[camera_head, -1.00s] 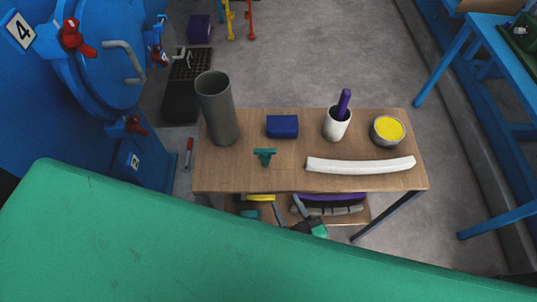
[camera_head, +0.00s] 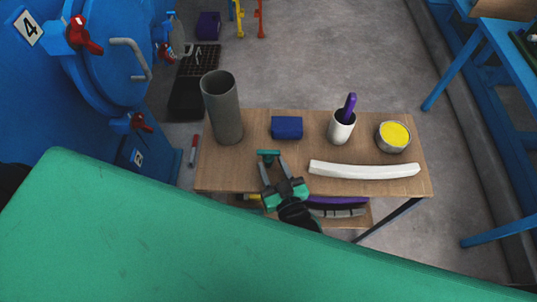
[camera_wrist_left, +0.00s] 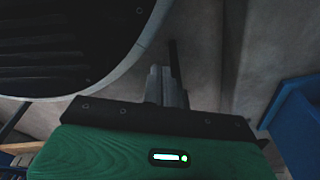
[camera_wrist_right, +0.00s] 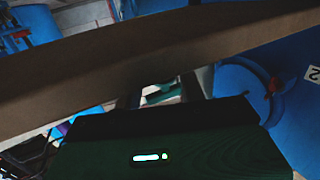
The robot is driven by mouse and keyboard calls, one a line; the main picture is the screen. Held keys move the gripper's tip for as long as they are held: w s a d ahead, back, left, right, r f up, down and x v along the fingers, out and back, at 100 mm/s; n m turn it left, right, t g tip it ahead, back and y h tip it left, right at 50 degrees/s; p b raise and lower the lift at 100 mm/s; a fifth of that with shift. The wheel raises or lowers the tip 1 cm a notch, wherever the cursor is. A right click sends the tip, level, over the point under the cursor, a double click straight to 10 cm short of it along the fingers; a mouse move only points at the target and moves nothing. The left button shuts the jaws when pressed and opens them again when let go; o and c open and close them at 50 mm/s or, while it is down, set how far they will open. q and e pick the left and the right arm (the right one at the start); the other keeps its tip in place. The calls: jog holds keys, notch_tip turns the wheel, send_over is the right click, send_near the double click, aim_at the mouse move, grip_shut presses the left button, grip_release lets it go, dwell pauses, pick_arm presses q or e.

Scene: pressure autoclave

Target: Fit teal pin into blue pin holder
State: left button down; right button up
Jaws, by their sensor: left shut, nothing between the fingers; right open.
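The teal pin (camera_head: 268,154) is on the wooden table (camera_head: 228,177) near its front edge. Its wider top shows, and its lower part is largely hidden by my right gripper (camera_head: 273,166). That gripper is open at the table's front, its fingertips close to the pin; I cannot tell if they touch it. Teal also shows between the fingers in the right wrist view (camera_wrist_right: 163,94). The blue pin holder (camera_head: 287,128) sits behind the pin, slightly right, with nothing visible in it. My left gripper (camera_wrist_left: 168,72) is shut and empty; it shows only in its wrist view.
A tall grey cylinder (camera_head: 224,112) stands left of the holder. A white cup (camera_head: 341,131) with a purple item, a yellow-filled bowl (camera_head: 393,136) and a long white bar (camera_head: 364,171) are to the right. The table edge crosses the right wrist view. A blue autoclave (camera_head: 112,60) is left.

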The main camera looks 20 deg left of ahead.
aim_at(269, 160)
jog(key=shift+x, duration=1.55)
jog(key=shift+f, duration=0.1)
grip_shut()
